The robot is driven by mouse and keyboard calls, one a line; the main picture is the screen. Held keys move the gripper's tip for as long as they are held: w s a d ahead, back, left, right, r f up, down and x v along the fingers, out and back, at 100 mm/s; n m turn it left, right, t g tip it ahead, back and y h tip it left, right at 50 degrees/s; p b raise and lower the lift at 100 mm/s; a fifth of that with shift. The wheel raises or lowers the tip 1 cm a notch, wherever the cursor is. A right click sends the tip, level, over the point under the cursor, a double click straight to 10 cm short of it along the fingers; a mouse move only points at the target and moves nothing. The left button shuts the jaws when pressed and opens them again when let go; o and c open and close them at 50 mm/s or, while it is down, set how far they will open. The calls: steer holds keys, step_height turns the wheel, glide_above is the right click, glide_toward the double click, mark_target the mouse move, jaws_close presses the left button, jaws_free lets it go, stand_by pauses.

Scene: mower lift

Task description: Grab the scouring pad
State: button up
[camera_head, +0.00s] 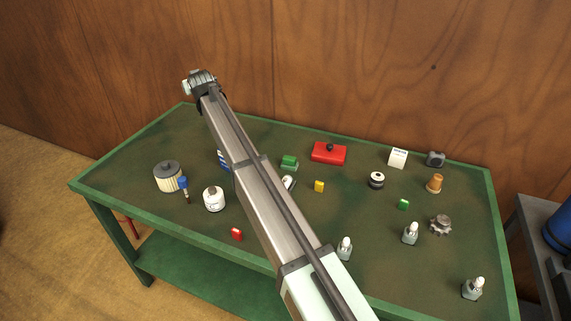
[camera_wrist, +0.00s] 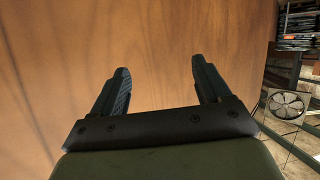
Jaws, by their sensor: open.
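A small green block (camera_head: 289,162) lies on the green workbench (camera_head: 130,193) near its back middle, just right of my arm. It may be the scouring pad, but it is too small to be sure. A smaller green piece (camera_head: 403,204) lies further right. My gripper (camera_wrist: 158,65) is open and empty in the wrist view, with both fingers apart and only the brown wood wall (camera_wrist: 150,35) behind them. In the head view my arm reaches up over the bench to its far left side, and the fingers cannot be made out there.
A red box (camera_head: 328,153) stands at the back. A pleated filter (camera_head: 168,177) and a white canister (camera_head: 214,199) stand at left. A gear (camera_head: 440,225) and several small bottles (camera_head: 410,233) stand at right. My arm covers part of the bench's middle.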

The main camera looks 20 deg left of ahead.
steer(key=w+d+f+n+g+h, duration=0.1)
steer(key=w+d+f+g+h, duration=0.2)
steer(key=d, duration=0.5)
steer(key=n+g+h, duration=0.7)
glide_above(289, 158)
step_height(289, 158, down, 9)
step_height(289, 158, down, 8)
steer(key=shift+s+a, duration=0.1)
steer(key=shift+w+f, duration=0.15)
steer(key=shift+f, duration=1.15)
steer(key=shift+w+f, duration=0.1)
steer(key=shift+f, duration=1.2)
steer(key=c, duration=1.1)
steer(key=shift+c, duration=0.2)
steer(key=shift+r, duration=0.15)
